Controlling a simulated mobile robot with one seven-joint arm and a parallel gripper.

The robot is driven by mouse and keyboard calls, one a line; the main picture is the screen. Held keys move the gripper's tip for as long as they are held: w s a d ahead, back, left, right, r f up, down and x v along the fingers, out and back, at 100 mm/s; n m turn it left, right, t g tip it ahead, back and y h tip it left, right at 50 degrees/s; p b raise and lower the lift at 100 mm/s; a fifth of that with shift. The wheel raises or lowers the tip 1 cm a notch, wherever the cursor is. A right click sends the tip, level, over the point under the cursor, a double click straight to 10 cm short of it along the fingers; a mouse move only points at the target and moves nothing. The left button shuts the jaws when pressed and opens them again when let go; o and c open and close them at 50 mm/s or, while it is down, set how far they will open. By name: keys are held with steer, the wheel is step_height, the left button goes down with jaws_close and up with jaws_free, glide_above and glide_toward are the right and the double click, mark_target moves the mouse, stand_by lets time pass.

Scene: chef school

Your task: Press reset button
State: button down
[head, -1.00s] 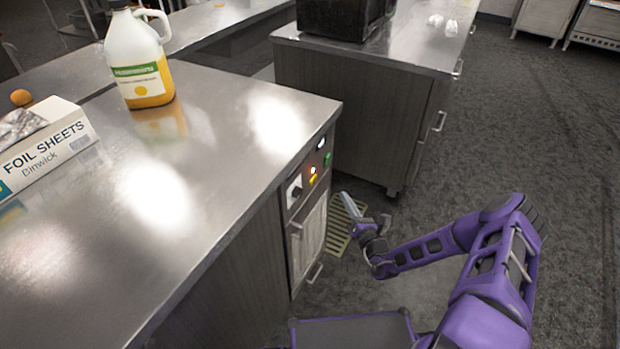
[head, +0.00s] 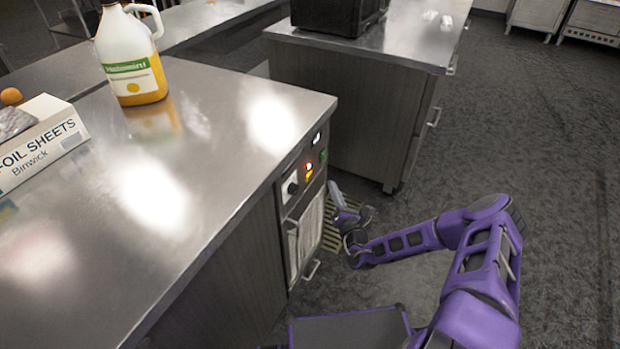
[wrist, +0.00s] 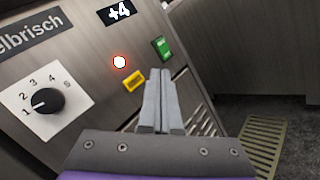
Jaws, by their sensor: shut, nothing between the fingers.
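A control panel (head: 301,180) is on the end face of the steel counter. In the wrist view it has a yellow button (wrist: 134,82), a lit red light (wrist: 119,62) just above it, a green switch (wrist: 161,47) to the upper right and a black dial (wrist: 45,102) at the left. No readable label shows which one is the reset button. My gripper (wrist: 160,72) is shut and empty, its tips pointing toward the panel. The tips appear just right of the yellow button and below the green switch. In the head view my gripper (head: 334,187) is right of the panel.
A display reading +4 (wrist: 120,12) is above the light. A vented door with a handle (head: 312,270) is below the panel. A floor grate (head: 333,232) lies beside the counter. A second cabinet (head: 345,110) stands behind. Open floor (head: 520,150) is to the right.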

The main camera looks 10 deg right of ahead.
mark_target(312, 173)
steer(key=shift+w+a, duration=0.65)
steer(key=shift+a, duration=0.3)
steer(key=shift+w+a, duration=0.6)
steer(key=shift+a, duration=0.3)
steer(key=shift+a, duration=0.15)
stand_by(0.6)
steer(key=shift+w+a, duration=0.2)
steer(key=shift+w+a, duration=0.25)
steer(key=shift+a, duration=0.15)
stand_by(0.6)
stand_by(0.4)
steer(key=shift+s+d, duration=0.5)
steer(key=shift+d, duration=0.2)
steer(key=shift+d+p, duration=0.15)
steer(key=shift+p, duration=0.15)
steer(key=shift+s+d+p, duration=0.3)
steer(key=shift+s+d, duration=0.4)
steer(key=shift+d, duration=0.3)
steer(key=shift+s+d+p, duration=0.3)
steer(key=shift+s+d, duration=0.35)
steer(key=shift+d, duration=0.3)
